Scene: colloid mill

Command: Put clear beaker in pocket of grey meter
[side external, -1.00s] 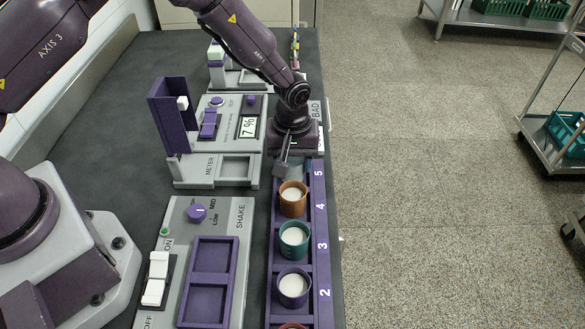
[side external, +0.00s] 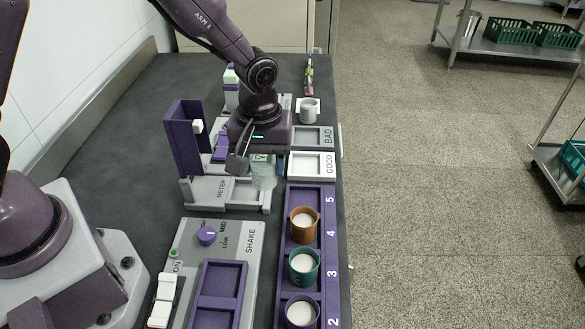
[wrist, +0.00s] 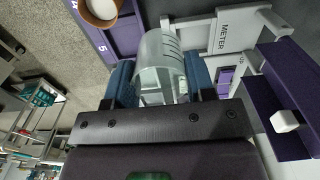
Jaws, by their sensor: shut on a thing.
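The clear beaker (side external: 264,176) is shut between the fingers of my gripper (side external: 252,160). It is held above the front right part of the grey meter (side external: 204,188), apart from the rack. In the wrist view the beaker (wrist: 158,62) sits between the two blue finger pads of my gripper (wrist: 160,82), with dark marks on its side. The meter's pocket, right of the METER label, is partly hidden by the beaker in the side view. The meter (wrist: 228,32) also shows beside the beaker in the wrist view.
A purple numbered rack (side external: 311,225) holds an orange cup (side external: 303,226), a teal cup (side external: 304,268) and a purple cup (side external: 300,313); its slot 5 is empty. GOOD (side external: 290,165) and BAD trays are empty.

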